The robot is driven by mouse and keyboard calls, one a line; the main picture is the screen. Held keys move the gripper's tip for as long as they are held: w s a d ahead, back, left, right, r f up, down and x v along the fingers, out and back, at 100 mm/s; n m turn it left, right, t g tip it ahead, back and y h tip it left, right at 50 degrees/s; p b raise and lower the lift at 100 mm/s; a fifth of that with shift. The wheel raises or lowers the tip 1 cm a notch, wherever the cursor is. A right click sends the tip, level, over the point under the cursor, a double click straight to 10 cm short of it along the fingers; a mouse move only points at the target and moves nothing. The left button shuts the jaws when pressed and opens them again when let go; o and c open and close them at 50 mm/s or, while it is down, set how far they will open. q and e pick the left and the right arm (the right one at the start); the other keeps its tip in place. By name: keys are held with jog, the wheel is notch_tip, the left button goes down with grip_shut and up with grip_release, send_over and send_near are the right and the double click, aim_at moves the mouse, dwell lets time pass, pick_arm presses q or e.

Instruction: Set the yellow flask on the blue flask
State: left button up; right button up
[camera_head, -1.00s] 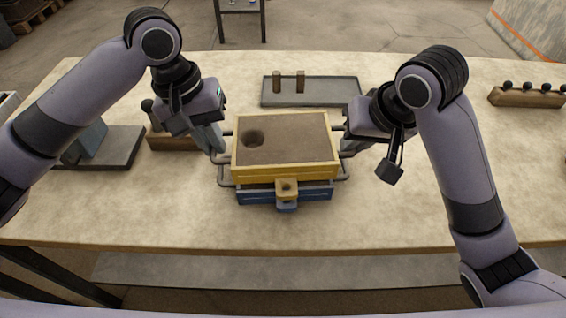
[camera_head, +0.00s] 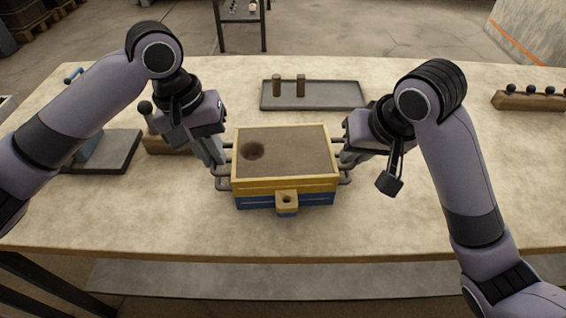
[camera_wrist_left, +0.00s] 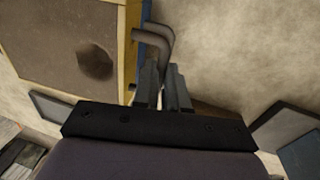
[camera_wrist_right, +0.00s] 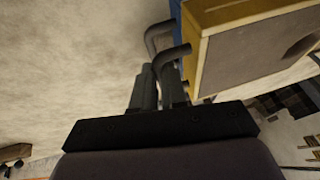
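The yellow flask (camera_head: 310,184) is a shallow wooden frame packed with brown sand, with a round dark hollow near its back left. It sits level over the blue flask (camera_head: 318,199), with edges about lined up; I cannot tell whether a thin gap is left. The front yellow lug stands over the blue lug. My left gripper (camera_head: 220,158) is shut on the yellow flask's left handle, seen also in the left wrist view (camera_wrist_left: 150,38). My right gripper (camera_head: 345,158) is shut on its right handle, seen also in the right wrist view (camera_wrist_right: 172,54).
A grey tray (camera_head: 340,102) with two brown pegs (camera_head: 277,88) lies behind the flasks. A dark plate (camera_head: 118,152) and a wooden block (camera_head: 165,146) are at the left. A wooden rack (camera_head: 530,101) with dark knobs is at the far right. The front table is clear.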

pick_arm(q)
jog(key=o, duration=0.4)
jog(key=shift+c, duration=0.2)
pick_arm(e)
jog(key=o, duration=0.4)
jog(key=shift+c, duration=0.2)
jog(key=shift+s+d+r, duration=0.1)
jog(key=shift+s+r, duration=0.05)
jog(key=shift+r, duration=0.3)
pick_arm(q)
notch_tip(320, 180, up, 12)
jog(key=a, duration=0.2)
jog(key=shift+a, duration=0.15)
pick_arm(e)
jog(key=v, duration=1.1)
pick_arm(q)
jog(key=shift+s+f, duration=0.1)
jog(key=shift+s, duration=0.05)
pick_arm(e)
jog(key=shift+s, duration=0.1)
